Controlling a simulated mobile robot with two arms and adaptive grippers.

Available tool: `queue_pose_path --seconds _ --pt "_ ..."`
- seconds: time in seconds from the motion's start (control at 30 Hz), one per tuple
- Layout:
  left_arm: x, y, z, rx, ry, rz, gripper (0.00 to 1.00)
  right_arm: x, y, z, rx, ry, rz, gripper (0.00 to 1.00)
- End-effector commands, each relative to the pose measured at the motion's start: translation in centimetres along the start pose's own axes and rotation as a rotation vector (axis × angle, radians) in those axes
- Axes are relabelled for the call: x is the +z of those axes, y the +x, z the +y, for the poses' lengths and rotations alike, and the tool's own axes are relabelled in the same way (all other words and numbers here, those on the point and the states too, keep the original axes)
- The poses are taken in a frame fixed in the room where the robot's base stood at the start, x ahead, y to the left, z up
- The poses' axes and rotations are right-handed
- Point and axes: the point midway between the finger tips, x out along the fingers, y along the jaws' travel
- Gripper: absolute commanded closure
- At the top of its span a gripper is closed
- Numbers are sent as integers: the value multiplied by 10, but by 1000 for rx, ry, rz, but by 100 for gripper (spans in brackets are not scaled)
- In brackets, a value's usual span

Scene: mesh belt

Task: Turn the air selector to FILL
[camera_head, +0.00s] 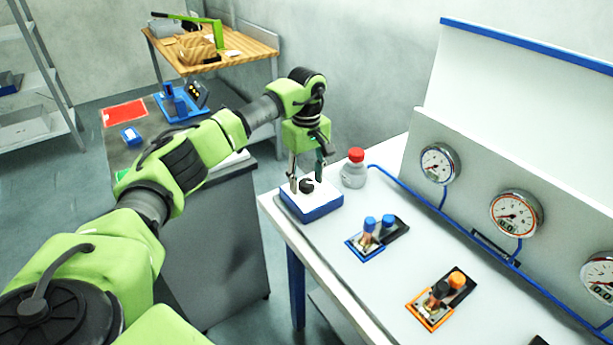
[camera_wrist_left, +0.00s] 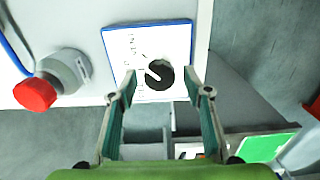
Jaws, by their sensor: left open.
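The air selector (camera_head: 312,212) is a blue box with a white top face and a round black knob (camera_head: 307,186), at the near left corner of the white bench. In the left wrist view the knob (camera_wrist_left: 160,76) has a white pointer mark on its left side. Small lettering runs along the panel (camera_wrist_left: 172,38); one word seems to be VENT, the rest is too small to read. My left gripper (camera_head: 307,179) is open and points down over the selector. Its fingertips (camera_wrist_left: 161,88) stand on either side of the knob, with gaps visible. My right gripper is out of view.
Blue (camera_head: 371,235) and orange (camera_head: 438,299) fixtures sit farther right on the bench (camera_head: 350,285). Gauges (camera_head: 438,164) line the back panel, with a blue hose running along it.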

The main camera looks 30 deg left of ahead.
Motion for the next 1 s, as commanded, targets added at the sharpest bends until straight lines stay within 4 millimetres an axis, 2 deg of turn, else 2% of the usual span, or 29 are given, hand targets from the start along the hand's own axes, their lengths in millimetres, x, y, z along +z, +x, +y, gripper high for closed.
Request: queue_pose_path --seconds 0.23,0.27,0.4,0.77,1.0 --pt "0 2 0 0 0 0 55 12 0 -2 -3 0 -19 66" --pt "0 2 0 0 0 0 57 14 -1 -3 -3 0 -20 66" --pt "0 1 0 0 0 0 93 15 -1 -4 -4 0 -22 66" --pt "0 1 0 0 -30 0 93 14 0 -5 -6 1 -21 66" --pt "0 1 0 0 -154 0 93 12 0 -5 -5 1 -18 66"
